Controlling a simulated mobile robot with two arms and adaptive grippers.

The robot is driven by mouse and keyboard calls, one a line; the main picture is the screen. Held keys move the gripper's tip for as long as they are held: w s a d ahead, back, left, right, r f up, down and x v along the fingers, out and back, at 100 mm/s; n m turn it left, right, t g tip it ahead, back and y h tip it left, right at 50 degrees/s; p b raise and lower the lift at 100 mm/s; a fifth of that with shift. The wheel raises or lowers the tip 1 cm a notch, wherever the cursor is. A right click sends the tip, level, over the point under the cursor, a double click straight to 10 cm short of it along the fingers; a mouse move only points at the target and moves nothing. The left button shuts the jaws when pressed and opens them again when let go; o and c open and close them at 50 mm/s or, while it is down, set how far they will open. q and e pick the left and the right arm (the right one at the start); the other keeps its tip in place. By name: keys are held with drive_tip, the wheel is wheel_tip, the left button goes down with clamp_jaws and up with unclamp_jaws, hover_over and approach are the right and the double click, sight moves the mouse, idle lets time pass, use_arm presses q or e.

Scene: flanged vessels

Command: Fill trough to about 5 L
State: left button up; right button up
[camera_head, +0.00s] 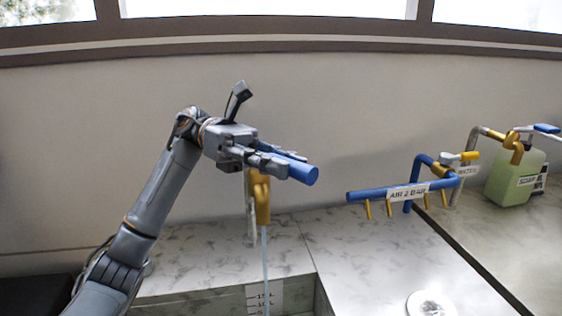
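A yellow tap (262,198) on a pale pipe stands at the back of the counter. A thin pale-blue stream (265,255) runs straight down from its spout. The tap's blue lever (304,173) points right. My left gripper (280,160) has its fingers closed around this lever, with the rounded end sticking out. Below, the trough (215,301) shows only its upper back wall, with a white scale label (264,297) that seems to read 15 L and 10 L. The trough's bottom and water level are cut off by the frame. My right gripper is not in view.
To the right stand a blue pipe (365,194) labelled air, with several yellow nozzles, another tap (455,160) labelled water, and a green soap container (515,178). A round white fitting (431,304) sits on the marbled counter (365,265). The counter between is clear.

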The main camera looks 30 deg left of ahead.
use_arm(q)
drive_tip(key=shift+o, duration=1.2)
drive_tip(key=shift+a, duration=0.15)
drive_tip(key=v, duration=1.1)
drive_tip(key=shift+a, duration=0.4)
drive_tip(key=shift+w, duration=0.1)
